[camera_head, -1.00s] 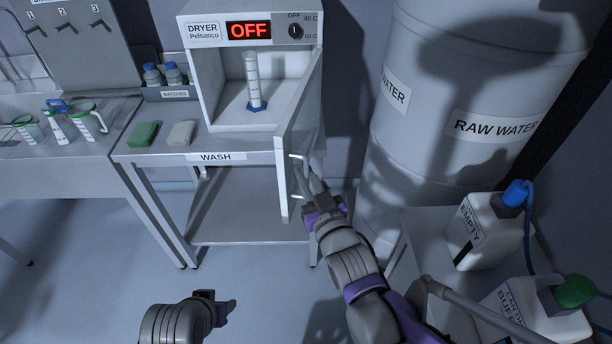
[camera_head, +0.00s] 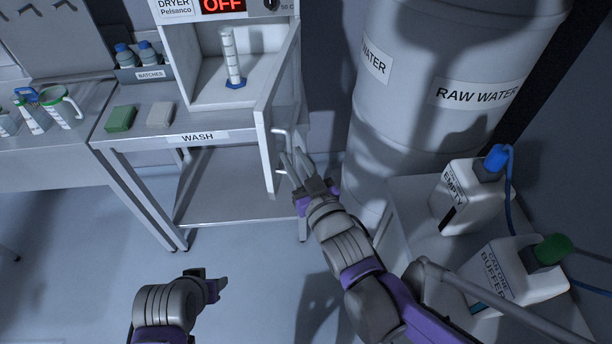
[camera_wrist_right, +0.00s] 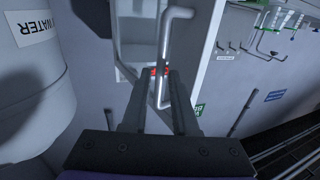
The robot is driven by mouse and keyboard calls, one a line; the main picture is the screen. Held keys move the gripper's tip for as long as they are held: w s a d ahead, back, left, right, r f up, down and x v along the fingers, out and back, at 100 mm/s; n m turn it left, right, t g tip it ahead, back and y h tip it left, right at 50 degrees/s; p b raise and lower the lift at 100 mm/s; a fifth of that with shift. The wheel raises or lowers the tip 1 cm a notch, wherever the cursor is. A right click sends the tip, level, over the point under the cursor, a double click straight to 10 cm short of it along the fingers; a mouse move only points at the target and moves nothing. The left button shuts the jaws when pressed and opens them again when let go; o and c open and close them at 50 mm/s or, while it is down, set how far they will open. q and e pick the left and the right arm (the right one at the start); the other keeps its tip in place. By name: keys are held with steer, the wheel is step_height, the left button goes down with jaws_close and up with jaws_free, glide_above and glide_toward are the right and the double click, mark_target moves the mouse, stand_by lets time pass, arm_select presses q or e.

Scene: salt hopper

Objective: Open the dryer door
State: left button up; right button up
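The dryer (camera_head: 180,50) is a white cabinet with a red OFF display, standing on the wash bench. Its door (camera_head: 268,125) is swung open toward me, with its free edge at the front. A bent metal handle (camera_head: 279,152) sits on the door's outer side. My right gripper (camera_head: 291,163) is at the handle; in the right wrist view the handle (camera_wrist_right: 168,50) passes between its parted fingers (camera_wrist_right: 158,85). I see no clear grip on it. My left gripper (camera_head: 215,285) is low in front of the bench, away from the dryer; its finger gap is unclear.
A graduated cylinder (camera_head: 232,60) with a blue base stands inside the dryer. The raw water drum (camera_head: 440,110) is close to the right of the door. White canisters (camera_head: 465,195) stand at the right. The floor (camera_head: 100,270) before the bench is clear.

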steer(key=p+v, duration=0.1)
steer(key=v, duration=0.7)
